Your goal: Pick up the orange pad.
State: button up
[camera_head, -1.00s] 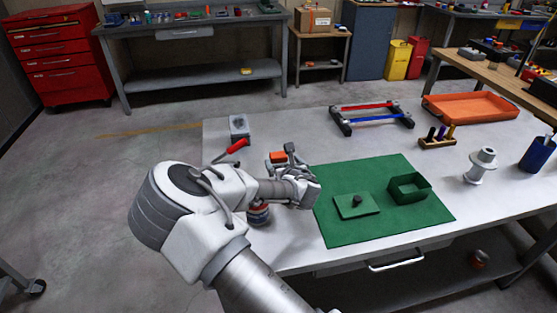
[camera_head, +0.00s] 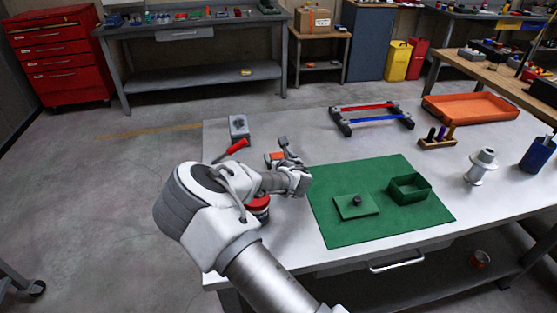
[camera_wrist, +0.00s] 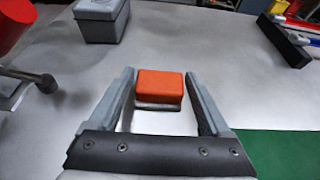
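The orange pad (camera_wrist: 160,86) is a small block with a grey base layer, lying on the white table. In the wrist view it sits between the two fingers of my gripper (camera_wrist: 163,88), near their tips, with a gap visible on each side. My gripper is open. In the head view the orange pad (camera_head: 276,156) shows only in part beside my gripper (camera_head: 279,153), which hides some of it.
A grey box (camera_wrist: 101,18) stands behind and left of the pad. A red-handled tool (camera_head: 236,147) lies to the left. A green mat (camera_head: 345,228) with a green box (camera_head: 409,189) and lid (camera_head: 357,206) lies right. A red and blue frame (camera_head: 371,117) stands behind.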

jog(key=c, duration=1)
